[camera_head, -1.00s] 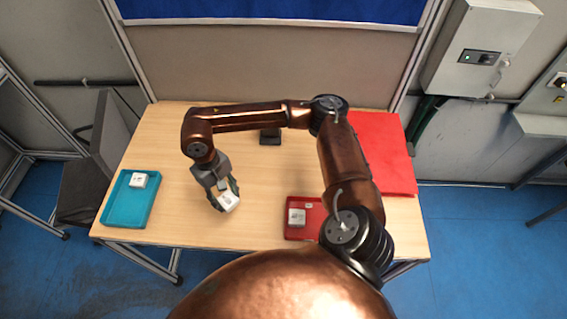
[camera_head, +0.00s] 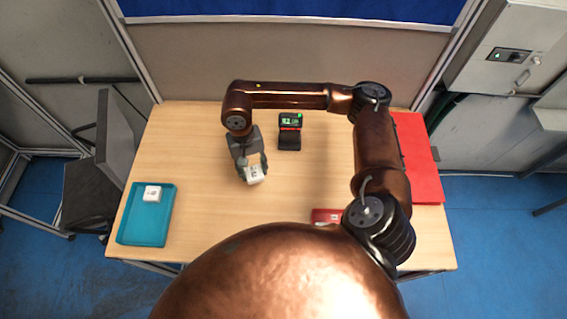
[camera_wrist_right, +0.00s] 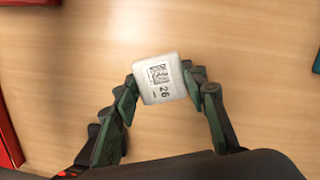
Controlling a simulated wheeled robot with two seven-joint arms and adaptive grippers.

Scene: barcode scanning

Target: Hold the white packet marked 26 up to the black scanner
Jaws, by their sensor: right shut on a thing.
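The white packet marked 26 (camera_wrist_right: 158,80) is held between the fingers of my right gripper (camera_wrist_right: 160,88), its code and number facing the wrist camera. In the head view my right gripper (camera_head: 251,168) is shut on the packet (camera_head: 254,174), above the middle of the table. The black scanner (camera_head: 289,135) stands behind and to the right of the packet, apart from it. The scanner's small screen shows green characters and a green light. My left gripper is not in view.
A teal tray (camera_head: 131,236) with another white packet (camera_head: 152,194) sits at the table's left. A red panel (camera_head: 419,160) lies at the right. The table's left middle is clear.

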